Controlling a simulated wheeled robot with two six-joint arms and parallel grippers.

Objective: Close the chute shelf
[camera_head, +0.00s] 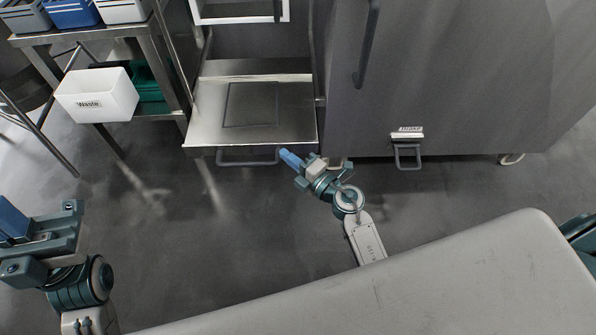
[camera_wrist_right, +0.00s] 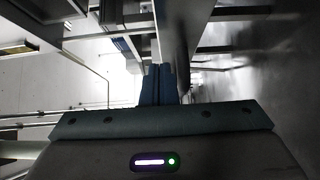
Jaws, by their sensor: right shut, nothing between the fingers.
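The chute shelf (camera_head: 210,115) is a flat steel panel folded down and out of the grey machine in the head view, with a darker rectangle on its top. A dark bar handle (camera_head: 247,162) runs along its front edge. My right gripper (camera_head: 287,156) has its blue fingertips at the right end of this handle, close to the shelf's front edge; I cannot tell whether they touch. In the right wrist view its fingers (camera_wrist_right: 159,84) are together and hold nothing. My left gripper (camera_head: 14,222) is at the lower left, far from the shelf, its fingers cut off by the picture edge.
A steel rack with a white waste bin (camera_head: 97,94) and a green bin (camera_head: 147,90) stands left of the shelf. The grey machine cabinet (camera_head: 440,75) stands to the right, with a brake pedal (camera_head: 407,155) low on its front. The floor before the shelf is clear.

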